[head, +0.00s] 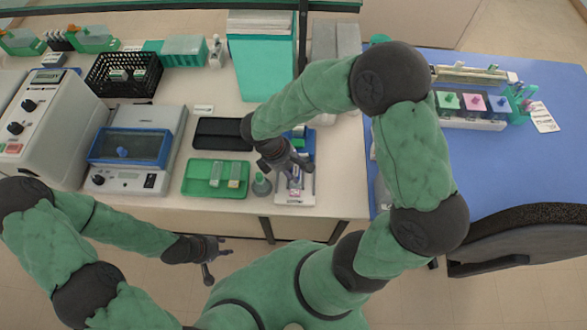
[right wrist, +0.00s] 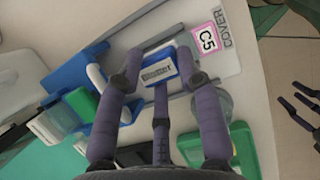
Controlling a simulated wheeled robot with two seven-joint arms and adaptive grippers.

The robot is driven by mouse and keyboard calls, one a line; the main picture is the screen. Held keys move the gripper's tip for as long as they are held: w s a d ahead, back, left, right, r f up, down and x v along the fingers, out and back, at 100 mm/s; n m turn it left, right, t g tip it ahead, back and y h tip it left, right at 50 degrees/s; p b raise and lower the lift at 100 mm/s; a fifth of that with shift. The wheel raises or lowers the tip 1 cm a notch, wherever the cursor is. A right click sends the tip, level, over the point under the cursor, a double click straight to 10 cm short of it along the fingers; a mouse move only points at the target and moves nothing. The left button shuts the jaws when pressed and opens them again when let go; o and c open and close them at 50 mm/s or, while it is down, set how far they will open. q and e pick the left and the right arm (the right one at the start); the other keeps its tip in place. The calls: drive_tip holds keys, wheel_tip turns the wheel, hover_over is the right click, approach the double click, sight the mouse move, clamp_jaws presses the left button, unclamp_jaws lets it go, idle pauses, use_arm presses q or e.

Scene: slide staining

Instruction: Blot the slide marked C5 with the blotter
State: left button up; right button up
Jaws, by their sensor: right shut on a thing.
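The blotter (right wrist: 158,73) is a small blue block with a white label, held between the fingers of my right gripper (right wrist: 160,62) in the right wrist view. In the head view my right gripper (head: 288,165) is over the white cover plate (head: 296,200), and its fingers mostly hide the blotter. The pink C5 label (right wrist: 207,40) lies on the plate beside the printed word COVER, just beyond the blotter. The rest of that slide is hidden, and I cannot tell whether the blotter touches it. My left gripper (head: 212,256) is open and empty, in front of the bench edge.
A green tray (head: 205,191) with slides and a small bottle (head: 262,186) stand left of the plate. A dark tray (head: 222,134) lies behind. A blue-lidded device (head: 130,148) is further left. A blue table (head: 480,165) with a staining rack (head: 470,104) is at right.

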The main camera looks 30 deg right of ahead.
idle(0.5)
drive_tip(key=shift+r+p, duration=2.95)
drive_tip(key=shift+r, duration=0.55)
